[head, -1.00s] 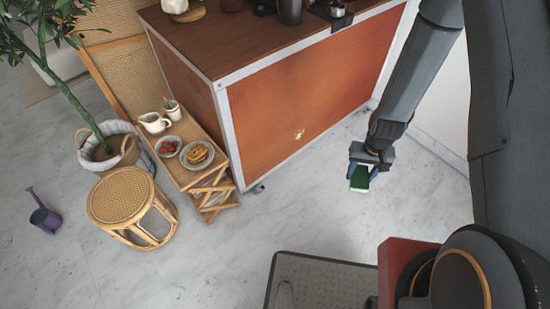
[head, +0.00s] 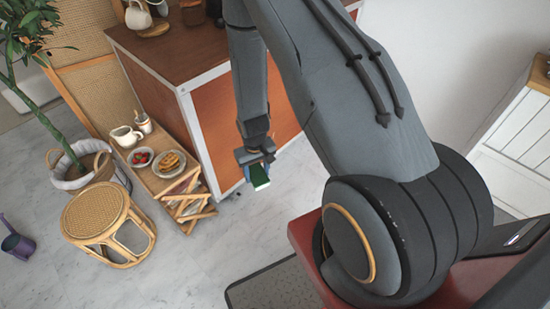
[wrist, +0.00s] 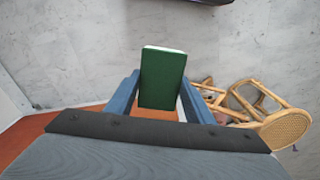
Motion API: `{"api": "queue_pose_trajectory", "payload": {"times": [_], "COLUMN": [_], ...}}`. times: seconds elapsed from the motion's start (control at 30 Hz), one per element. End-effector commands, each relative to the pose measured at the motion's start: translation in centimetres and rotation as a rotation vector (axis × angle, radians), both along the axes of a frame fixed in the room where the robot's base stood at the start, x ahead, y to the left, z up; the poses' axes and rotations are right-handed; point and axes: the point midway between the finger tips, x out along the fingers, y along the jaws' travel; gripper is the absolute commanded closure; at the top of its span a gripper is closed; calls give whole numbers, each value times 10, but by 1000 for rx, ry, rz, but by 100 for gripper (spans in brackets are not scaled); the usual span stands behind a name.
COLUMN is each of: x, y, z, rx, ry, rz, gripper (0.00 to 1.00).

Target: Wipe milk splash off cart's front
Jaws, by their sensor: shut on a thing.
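My gripper (head: 256,166) is shut on a green sponge (head: 259,177) with a pale edge. It also shows in the wrist view as a dark green block (wrist: 162,78) between my blue fingers. The cart's orange-brown front panel (head: 212,116) is behind my arm in the head view, and only its left part and a strip to the right show. The gripper and sponge hang low before the panel; I cannot tell whether they touch it. The milk splash is hidden behind my arm.
A small wooden side table (head: 168,187) with a pitcher (head: 126,137) and plates stands left of the cart. A round rattan stool (head: 97,211) is in front of it. A potted plant (head: 80,170) is farther left. Marble floor is free before the cart.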

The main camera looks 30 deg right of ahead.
Motion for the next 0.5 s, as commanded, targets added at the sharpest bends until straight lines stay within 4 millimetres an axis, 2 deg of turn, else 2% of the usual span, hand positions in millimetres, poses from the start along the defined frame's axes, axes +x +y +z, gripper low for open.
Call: {"api": "queue_pose_trajectory", "payload": {"times": [0.03,0.37,0.5], "x": [6,42,64], "y": [-3,-22,-35], "z": [-8,-43,-64], "rx": [-1,-4,-5], "ry": [-10,-78,-127], "rz": [0,24,36], "gripper": [77,77,77]}}
